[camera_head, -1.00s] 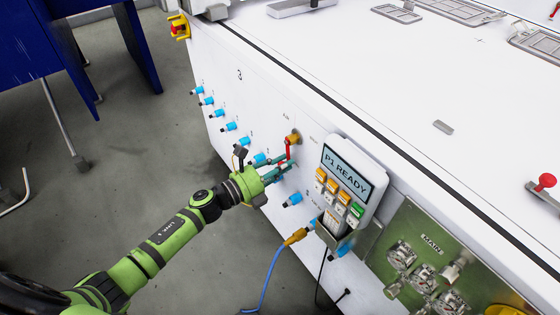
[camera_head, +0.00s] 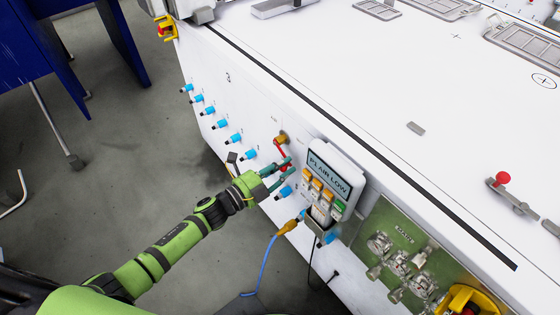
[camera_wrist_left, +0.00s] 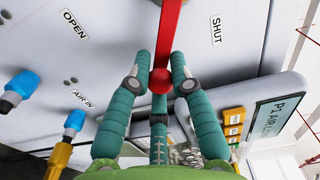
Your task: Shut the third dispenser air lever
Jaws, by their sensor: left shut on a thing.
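A red air lever (camera_head: 282,155) hangs from a brass valve (camera_head: 281,138) on the white machine side, left of the control box. In the left wrist view the red lever (camera_wrist_left: 169,35) ends in a ball between the teal fingers. The fingers partly hide the lever tip in the head view. My right gripper is out of view.
The control box (camera_head: 331,177) reads "P1 AIR LOW" and stands close right of my gripper. Several blue fittings (camera_head: 209,111) line the machine side. A blue cable (camera_head: 268,265) hangs from an orange plug (camera_head: 287,228).

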